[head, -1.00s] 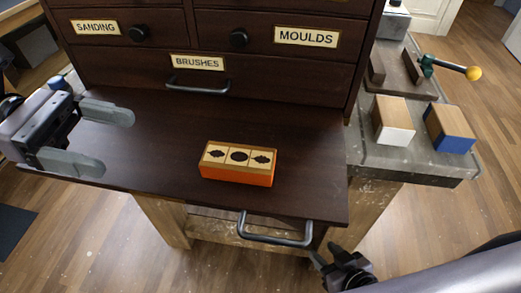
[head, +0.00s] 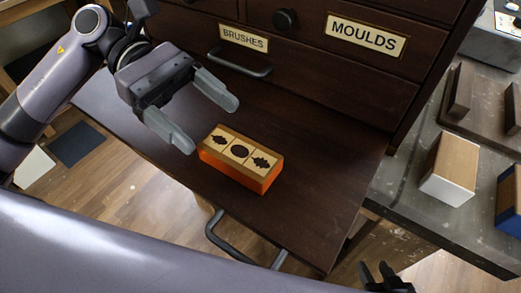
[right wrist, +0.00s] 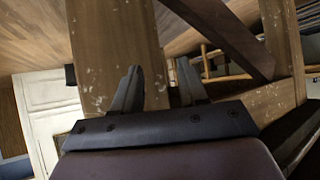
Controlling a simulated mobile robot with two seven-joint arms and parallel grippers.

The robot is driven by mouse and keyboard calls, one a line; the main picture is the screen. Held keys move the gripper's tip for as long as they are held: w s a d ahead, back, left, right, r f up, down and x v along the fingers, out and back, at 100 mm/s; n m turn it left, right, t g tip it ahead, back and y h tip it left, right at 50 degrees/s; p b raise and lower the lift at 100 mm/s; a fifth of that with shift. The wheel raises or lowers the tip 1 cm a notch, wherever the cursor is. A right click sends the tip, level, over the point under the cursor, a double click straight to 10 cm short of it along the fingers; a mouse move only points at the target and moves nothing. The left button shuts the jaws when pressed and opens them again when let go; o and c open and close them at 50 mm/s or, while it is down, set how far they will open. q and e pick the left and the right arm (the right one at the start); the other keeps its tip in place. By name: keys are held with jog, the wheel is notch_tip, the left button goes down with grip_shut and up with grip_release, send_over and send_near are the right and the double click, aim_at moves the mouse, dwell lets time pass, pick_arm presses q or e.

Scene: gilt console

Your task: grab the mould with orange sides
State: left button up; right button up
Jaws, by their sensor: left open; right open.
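The mould with orange sides (head: 240,158) lies on the dark wooden board (head: 330,185) in the head view. Its pale wooden top has three dark carved shapes. My left gripper (head: 211,121) is open and empty, with its fingers just behind and to the left of the mould, pointing towards it. I cannot tell whether a finger touches it. My right gripper (head: 385,280) is at the bottom edge of the head view, below the board's front. In the right wrist view the right gripper (right wrist: 158,85) is open, with nothing between its fingers.
A drawer cabinet with MOULDS (head: 367,36) and BRUSHES (head: 244,38) labels stands behind the board. A metal handle (head: 235,245) sticks out from the board's front. A white-sided block (head: 450,168) and a blue-sided block (head: 510,195) lie on the grey bench at right.

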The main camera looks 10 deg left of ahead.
aim_at(246, 155)
pick_arm(q)
jog(key=shift+d+f, duration=0.1)
jog(key=shift+d, duration=0.2)
jog(key=x, duration=0.2)
jog(key=p+x, duration=0.1)
jog(key=x, duration=0.1)
jog(key=s+r+p+x, duration=0.1)
jog(key=x, duration=0.1)
jog(key=shift+f, duration=0.1)
jog(key=shift+d+f, duration=0.25)
jog(key=shift+d, duration=0.15)
jog(key=c, duration=1.1)
pick_arm(e)
jog(key=shift+s+d+r, duration=0.1)
jog(key=shift+d+r, duration=0.3)
jog(key=shift+r, duration=0.25)
